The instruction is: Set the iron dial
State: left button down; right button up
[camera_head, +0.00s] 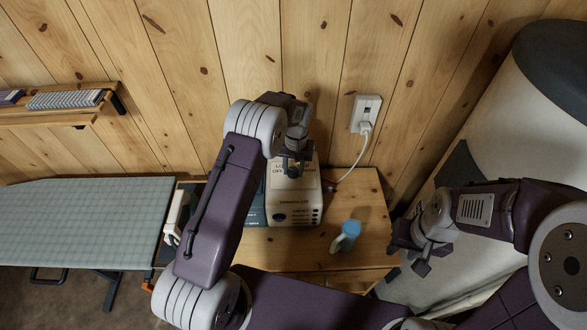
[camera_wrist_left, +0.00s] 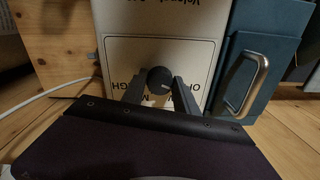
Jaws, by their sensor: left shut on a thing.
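The dial is a round black knob (camera_wrist_left: 159,80) with a small light mark, on the pale face of a box (camera_wrist_left: 118,50) in the left wrist view. Printed words, upside down there, surround it, including OFF and HIGH. My left gripper (camera_wrist_left: 160,92) has one finger on each side of the knob and is shut on it. In the head view my left gripper (camera_head: 292,165) is over the top of the white box (camera_head: 298,207), and the knob is mostly hidden. My right gripper (camera_head: 414,255) hangs at the right, away from the box; its finger gap is unclear.
The box stands on a wooden table (camera_head: 367,205) against the plank wall, beside a blue part with a metal handle (camera_wrist_left: 258,80). A blue-capped bottle (camera_head: 347,236) is at right. A cord runs to the wall outlet (camera_head: 365,112). An ironing board (camera_head: 80,220) is left.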

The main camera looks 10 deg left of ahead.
aim_at(294, 171)
pick_arm(q)
jog(key=c, duration=0.9)
grip_release()
jog(key=shift+r, duration=0.15)
jog(key=shift+c, duration=0.2)
jog(key=shift+s, duration=0.1)
jog(key=shift+r, duration=0.1)
jog(key=r, duration=0.2)
jog(key=r+b, duration=0.1)
jog(key=r, duration=0.5)
jog(key=shift+d+b, duration=0.25)
jog(key=shift+b, duration=0.1)
jog(key=shift+r, duration=0.4)
